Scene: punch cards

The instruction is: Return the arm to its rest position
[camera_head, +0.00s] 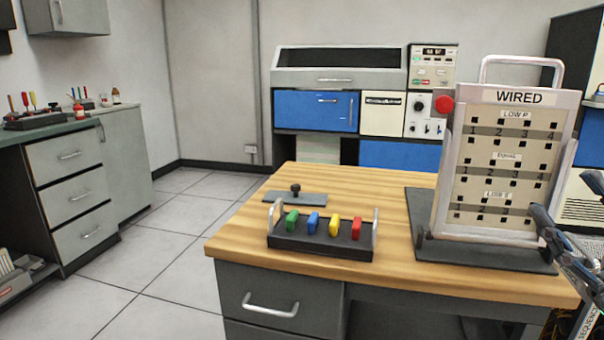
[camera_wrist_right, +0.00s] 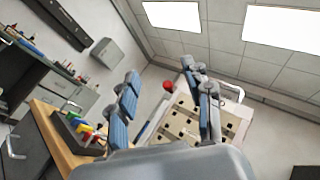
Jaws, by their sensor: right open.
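My right gripper (camera_head: 556,232) is at the right edge of the head view, in front of the lower right corner of the WIRED panel (camera_head: 507,150). In the right wrist view its two blue-padded fingers (camera_wrist_right: 166,108) stand apart with nothing between them. The panel stands upright on a dark base and carries rows of numbered holes; it also shows behind the fingers in the wrist view (camera_wrist_right: 184,127). My left gripper is not in view.
A wooden-topped desk (camera_head: 390,278) holds a black rack (camera_head: 320,243) with green, blue, yellow and red pieces. A grey plate with a black knob (camera_head: 295,196) lies behind it. A bench with drawers (camera_head: 75,190) stands left. The tiled floor (camera_head: 165,265) between is clear.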

